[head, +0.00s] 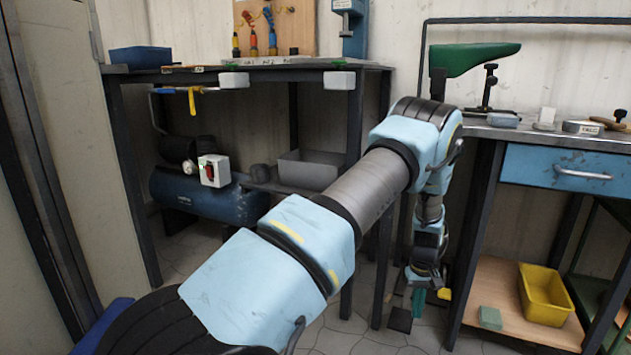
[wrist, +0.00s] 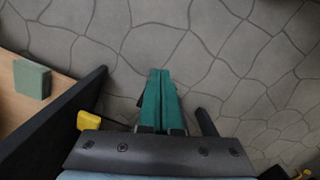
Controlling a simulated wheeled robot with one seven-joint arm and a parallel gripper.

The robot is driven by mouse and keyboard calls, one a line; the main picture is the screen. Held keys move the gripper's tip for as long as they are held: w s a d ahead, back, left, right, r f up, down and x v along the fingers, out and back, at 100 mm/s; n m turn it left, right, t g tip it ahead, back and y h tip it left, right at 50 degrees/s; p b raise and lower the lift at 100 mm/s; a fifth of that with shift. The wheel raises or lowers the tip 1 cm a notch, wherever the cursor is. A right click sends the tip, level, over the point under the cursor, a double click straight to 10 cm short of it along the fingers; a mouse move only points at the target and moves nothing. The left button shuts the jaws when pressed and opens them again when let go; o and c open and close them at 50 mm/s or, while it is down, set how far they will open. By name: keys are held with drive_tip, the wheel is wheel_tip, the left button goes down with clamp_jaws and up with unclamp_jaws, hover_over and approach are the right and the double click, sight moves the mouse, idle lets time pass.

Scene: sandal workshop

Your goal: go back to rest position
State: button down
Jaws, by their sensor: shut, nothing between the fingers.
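My gripper (head: 419,301) hangs low over the floor between the two benches, pointing down. In the wrist view its two green fingers (wrist: 160,100) lie together over bare stone floor, shut with nothing between them. My light blue arm stretches across the middle of the head view and bends down at its far end.
The right bench has a blue drawer (head: 556,168); its lower shelf (head: 510,318) holds a yellow bin (head: 545,294) and a green block (head: 490,318), close to my gripper. The left bench (head: 255,74) stands behind my arm, with a blue compressor tank (head: 215,200) beneath. Cracked-stone floor (wrist: 225,60) lies clear below.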

drive_tip(key=a+r+t+p, duration=0.1)
drive_tip(key=a+r, duration=1.6)
drive_tip(key=r, duration=0.1)
drive_tip(key=s+a+r+t+p, duration=0.1)
drive_tip(key=s+a+r, duration=0.55)
drive_tip(key=a, duration=0.25)
drive_tip(key=s+a+r+t+p, duration=0.1)
drive_tip(key=s+a+r, duration=0.4)
drive_tip(key=s+a, duration=0.3)
wheel_tip(320, 180, up, 38)
drive_tip(key=p, duration=3.8)
drive_tip(key=shift+w+a+r+m, duration=0.15)
drive_tip(key=shift+m, duration=0.15)
